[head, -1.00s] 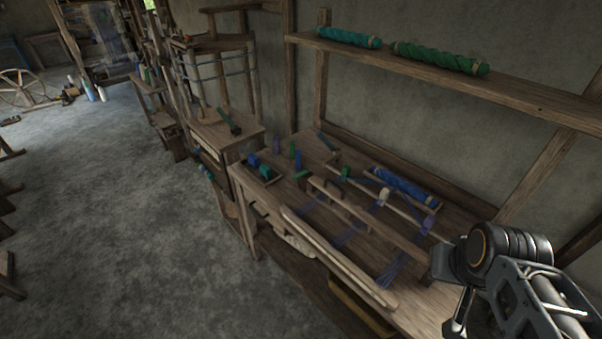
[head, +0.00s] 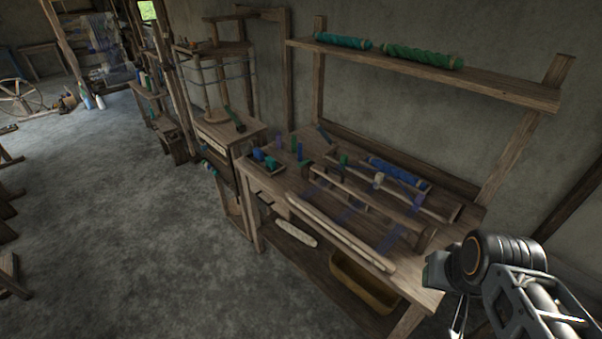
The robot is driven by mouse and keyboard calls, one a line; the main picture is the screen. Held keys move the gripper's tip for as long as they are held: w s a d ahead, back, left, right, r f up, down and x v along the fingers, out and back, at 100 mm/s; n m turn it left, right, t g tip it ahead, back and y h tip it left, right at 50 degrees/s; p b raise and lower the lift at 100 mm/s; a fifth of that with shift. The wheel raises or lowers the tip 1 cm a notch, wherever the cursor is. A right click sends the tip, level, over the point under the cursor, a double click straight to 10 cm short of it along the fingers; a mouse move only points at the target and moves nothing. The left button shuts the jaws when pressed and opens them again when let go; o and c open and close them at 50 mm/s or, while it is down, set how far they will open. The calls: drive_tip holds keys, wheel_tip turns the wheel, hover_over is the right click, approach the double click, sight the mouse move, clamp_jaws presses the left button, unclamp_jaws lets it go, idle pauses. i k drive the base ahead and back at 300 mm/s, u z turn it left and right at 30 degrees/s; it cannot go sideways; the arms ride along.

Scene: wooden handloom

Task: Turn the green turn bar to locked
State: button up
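A dark green bar (head: 235,119) shows on top of the small wooden cabinet left of the workbench. It may be the green turn bar, but it is too small to tell, and no locked mark can be read. My gripper (head: 458,318) is at the lower right, in front of the bench's near right end. Only a thin metal part of it shows beside my arm, and its fingertips are cut off or hidden. It is far from the green bar and touches nothing that I can see.
The workbench (head: 275,185) carries spools, a blue yarn roll (head: 398,172) and a long pale beam (head: 338,231). A yellowish bin (head: 362,284) sits below it. A shelf (head: 440,77) with teal and green rolls is above. The floor (head: 130,240) at left is open.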

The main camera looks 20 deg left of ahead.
sight(307, 161)
drive_tip(key=k, duration=0.65)
drive_tip(key=u, duration=1.15)
drive_tip(key=i, duration=0.65)
drive_tip(key=u, duration=0.55)
drive_tip(key=i, duration=0.75)
drive_tip(key=z, duration=0.75)
drive_tip(key=i, duration=0.7)
drive_tip(key=z, duration=0.8)
